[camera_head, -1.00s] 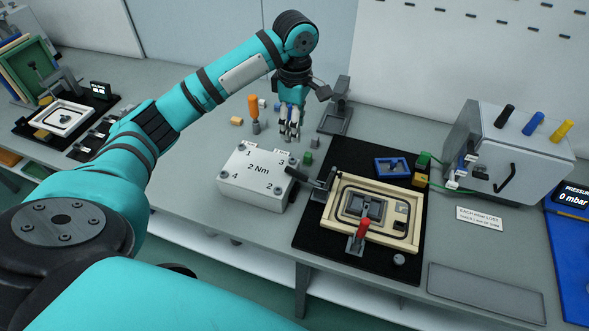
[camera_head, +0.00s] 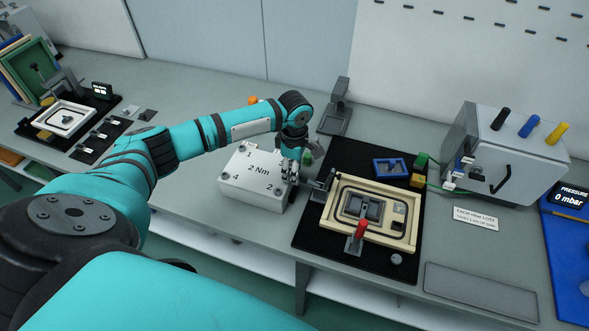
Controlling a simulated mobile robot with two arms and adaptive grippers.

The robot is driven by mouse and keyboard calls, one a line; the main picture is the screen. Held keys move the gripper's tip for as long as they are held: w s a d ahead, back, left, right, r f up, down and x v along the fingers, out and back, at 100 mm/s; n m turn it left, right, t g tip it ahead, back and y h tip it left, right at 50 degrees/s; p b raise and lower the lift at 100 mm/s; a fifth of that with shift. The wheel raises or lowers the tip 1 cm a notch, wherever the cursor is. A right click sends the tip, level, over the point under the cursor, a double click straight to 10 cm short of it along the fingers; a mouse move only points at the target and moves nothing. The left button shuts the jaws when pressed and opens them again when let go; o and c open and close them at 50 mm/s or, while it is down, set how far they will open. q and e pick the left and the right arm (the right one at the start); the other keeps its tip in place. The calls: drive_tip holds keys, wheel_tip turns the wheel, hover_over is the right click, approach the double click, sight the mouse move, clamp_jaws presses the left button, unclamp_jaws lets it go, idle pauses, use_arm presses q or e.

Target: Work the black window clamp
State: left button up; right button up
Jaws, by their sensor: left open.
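The black window clamp (camera_head: 321,187) stands at the left edge of the cream panel frame (camera_head: 342,225) on the black mat. In the earlier view its black handle points left toward the grey box; now that end is mostly hidden behind my gripper. My left gripper (camera_head: 290,178) is open, fingers pointing down, just left of the clamp and over the right edge of the 2 Nm box. I cannot tell whether its fingers touch or surround the handle. My right gripper is out of view.
The grey 2 Nm box (camera_head: 245,185) stands close under and left of my gripper. A red-handled clamp (camera_head: 360,230) is on the frame's front side. A blue frame (camera_head: 391,167) lies behind, and a grey cabinet (camera_head: 505,155) stands at right. A dark stand (camera_head: 336,110) is behind.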

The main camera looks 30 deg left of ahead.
use_arm(q)
drive_tip(key=shift+f, duration=0.45)
drive_tip(key=shift+c, duration=0.2)
clamp_jaws()
